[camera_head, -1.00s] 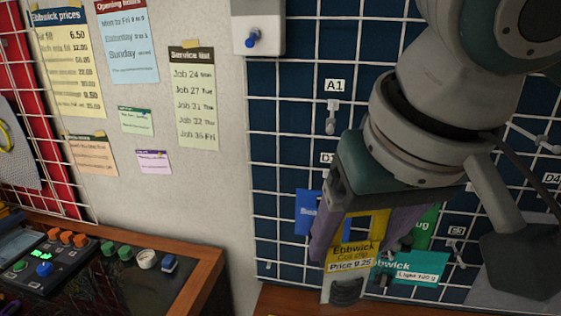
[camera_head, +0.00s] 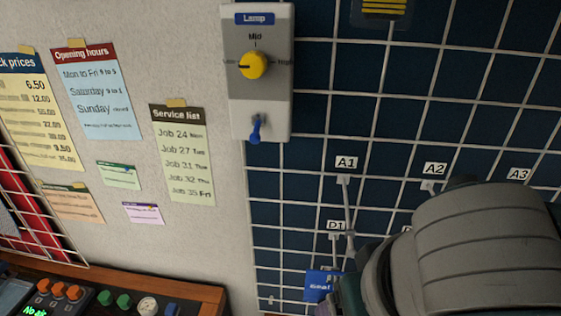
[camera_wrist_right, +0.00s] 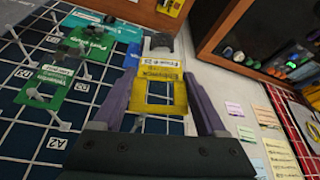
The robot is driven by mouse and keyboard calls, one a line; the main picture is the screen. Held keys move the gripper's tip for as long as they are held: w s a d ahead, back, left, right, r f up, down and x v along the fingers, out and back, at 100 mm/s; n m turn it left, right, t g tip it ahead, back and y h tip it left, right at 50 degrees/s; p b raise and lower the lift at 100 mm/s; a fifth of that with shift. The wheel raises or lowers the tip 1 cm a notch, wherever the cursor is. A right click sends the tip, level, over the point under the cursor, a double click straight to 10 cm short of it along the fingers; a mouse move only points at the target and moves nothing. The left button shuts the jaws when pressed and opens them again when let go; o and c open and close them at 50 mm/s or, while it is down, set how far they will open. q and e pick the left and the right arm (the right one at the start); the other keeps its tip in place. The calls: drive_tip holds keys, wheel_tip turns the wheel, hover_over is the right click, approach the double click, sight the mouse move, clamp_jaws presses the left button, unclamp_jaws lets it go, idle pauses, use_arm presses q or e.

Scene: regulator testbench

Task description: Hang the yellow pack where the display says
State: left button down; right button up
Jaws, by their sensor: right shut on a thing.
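The yellow pack (camera_wrist_right: 158,108) is between the purple fingers of my right gripper (camera_wrist_right: 158,75) in the right wrist view; the gripper is shut on it. The pack has a square opening through which the wall grid shows. The display (camera_head: 35,310) is at the lower left edge, with green text cut off and unreadable. My left gripper is not in view.
A blue pack (camera_head: 318,286) hangs below D1. Green packs (camera_wrist_right: 45,88) hang on the grid in the wrist view. A lamp box (camera_head: 240,100) with a yellow knob and blue switch is left of the grid. Paper notes hang on the pale wall.

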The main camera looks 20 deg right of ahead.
sight(353, 245)
drive_tip(key=shift+w+d+f+b, duration=0.15)
drive_tip(key=shift+w+d+b, duration=0.15)
drive_tip(key=shift+w+b, duration=0.1)
drive_tip(key=shift+w+d+f+b, duration=0.1)
drive_tip(key=shift+w+d+b, duration=0.55)
drive_tip(key=shift+w+b, duration=0.3)
drive_tip(key=shift+w+d+f+b, duration=0.1)
drive_tip(key=shift+w+d+b, duration=0.6)
drive_tip(key=shift+w, duration=0.4)
drive_tip(key=shift+w+d+f+b, duration=0.1)
drive_tip(key=shift+w+d+b, duration=0.45)
drive_tip(key=shift+w+b, duration=0.45)
drive_tip(key=shift+w+d, duration=0.2)
drive_tip(key=shift+w, duration=0.1)
drive_tip(key=shift+w+f+p, duration=0.15)
drive_tip(key=shift+p, duration=0.3)
drive_tip(key=shift+d, duration=0.1)
drive_tip(key=o, duration=1.4)
drive_tip(key=shift+o, duration=0.2)
